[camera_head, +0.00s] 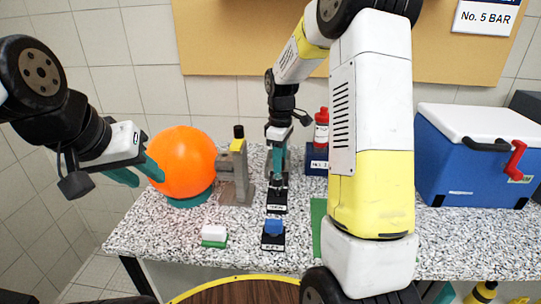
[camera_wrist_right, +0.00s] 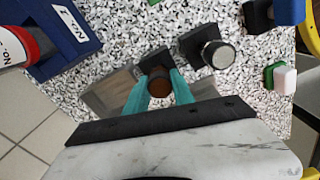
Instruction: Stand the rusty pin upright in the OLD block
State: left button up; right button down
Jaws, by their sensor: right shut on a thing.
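The rusty pin shows in the right wrist view as a round brown end (camera_wrist_right: 159,82) between the teal fingers of my right gripper (camera_wrist_right: 160,92). My right gripper (camera_head: 277,165) is shut on it, pointing down over the counter. A dark block (camera_wrist_right: 152,58) lies beside and partly under the pin; I cannot tell whether the pin's lower end is in it. Next to it, a silver-topped pin (camera_wrist_right: 218,54) stands in another black block (camera_wrist_right: 188,46). A labelled black block (camera_head: 277,208) shows below the right gripper; its label is too small to read. My left gripper (camera_head: 139,174) is open and empty beside the orange ball.
The orange ball (camera_head: 182,160) sits on a teal ring. A grey fixture (camera_head: 235,178) stands left of my right gripper. A blue piece (camera_head: 274,227) on a black block, a white-and-green block (camera_head: 214,235), a red bottle (camera_head: 321,130) and a blue cooler (camera_head: 460,165) are nearby.

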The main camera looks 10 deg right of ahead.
jog(key=shift+f, duration=0.1)
jog(key=c, duration=1.1)
grip_release()
notch_tip(320, 180, up, 12)
jog(key=shift+s+a+r+m+t+y, duration=0.4)
jog(key=shift+s+r+m+t, duration=1)
jog(key=shift+s, duration=2.65)
jog(key=shift+s+a+r+m+t+y, duration=0.1)
jog(key=shift+s+a+m+t+y, duration=0.4)
jog(key=shift+s+m, duration=2.7)
jog(key=shift+s+a+r+m+t+y, duration=0.25)
jog(key=shift+s+r+m+t, duration=0.65)
jog(key=shift+s, duration=3.95)
jog(key=shift+f+t, duration=0.25)
jog(key=shift+t, duration=0.05)
